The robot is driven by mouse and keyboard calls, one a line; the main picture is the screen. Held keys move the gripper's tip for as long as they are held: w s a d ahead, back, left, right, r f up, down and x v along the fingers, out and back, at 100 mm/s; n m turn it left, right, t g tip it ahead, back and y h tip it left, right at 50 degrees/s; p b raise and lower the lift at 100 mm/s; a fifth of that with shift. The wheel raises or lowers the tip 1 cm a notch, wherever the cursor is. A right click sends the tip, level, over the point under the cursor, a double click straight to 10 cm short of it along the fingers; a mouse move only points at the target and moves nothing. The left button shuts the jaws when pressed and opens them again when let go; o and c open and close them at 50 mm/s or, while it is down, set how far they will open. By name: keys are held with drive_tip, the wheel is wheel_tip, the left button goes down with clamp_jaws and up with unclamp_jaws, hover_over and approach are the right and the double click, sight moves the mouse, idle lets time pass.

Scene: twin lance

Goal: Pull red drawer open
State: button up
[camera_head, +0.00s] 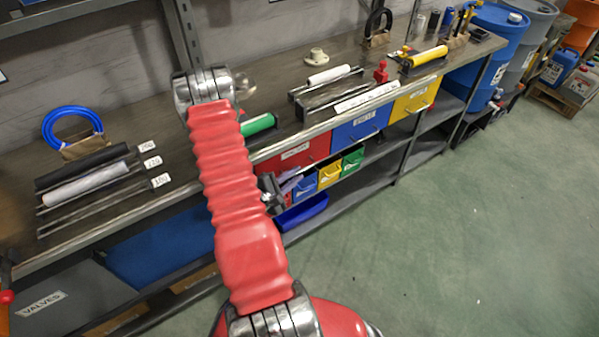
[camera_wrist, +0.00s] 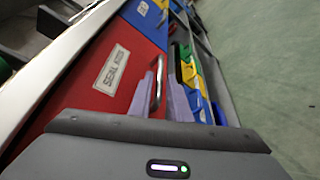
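The red drawer (camera_head: 300,153) sits under the bench top, left of a blue drawer, its front partly hidden by my red arm in the head view. It looks shut, level with the blue one. In the wrist view the red drawer (camera_wrist: 93,92) fills the left, with a white label and a metal bar handle (camera_wrist: 157,86). My gripper (camera_wrist: 164,82) is open, its two pale purple fingers apart. The handle appears between them in the picture; contact cannot be told. In the head view my gripper (camera_head: 270,192) is a small dark shape beside the arm, low in front of the drawer.
Blue (camera_head: 362,127) and yellow (camera_head: 415,100) drawers continue to the right. Small blue, yellow and green bins (camera_head: 330,174) hang below the red drawer. The bench top (camera_head: 220,135) holds rollers and rods. The green floor (camera_head: 470,220) in front is clear.

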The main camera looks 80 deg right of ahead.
drive_tip(key=shift+x, duration=1.55)
drive_tip(key=shift+c, duration=0.4)
clamp_jaws()
